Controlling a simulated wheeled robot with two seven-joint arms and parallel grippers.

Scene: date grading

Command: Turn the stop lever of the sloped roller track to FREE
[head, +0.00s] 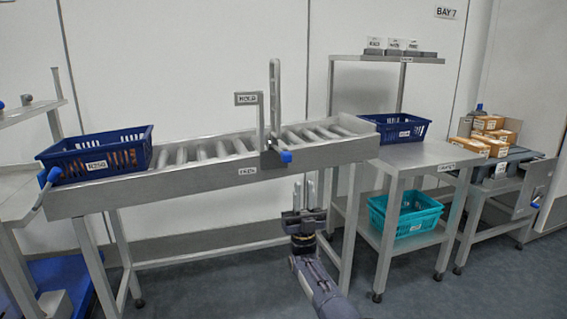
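The sloped roller track (180,189) runs across the left and middle, lower at the left. Its stop lever has a blue knob (286,156) on a short dark arm at the track's front side. A tall grey upright (275,90) rises behind the knob. A sign that seems to read HOLD (247,98) stands above, and a small label, probably FREE (247,171), is on the front rail left of the knob. I cannot tell the lever's exact setting. My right gripper (304,194) points up, below and slightly right of the knob, apart from it, fingers parted and empty. My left gripper is out of view.
A blue crate (95,160) rests at the track's left end; another blue crate (394,130) is at the right end. A steel table (420,158) with a teal crate (408,222) on its shelf stands right. Another blue knob (54,173) is at far left.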

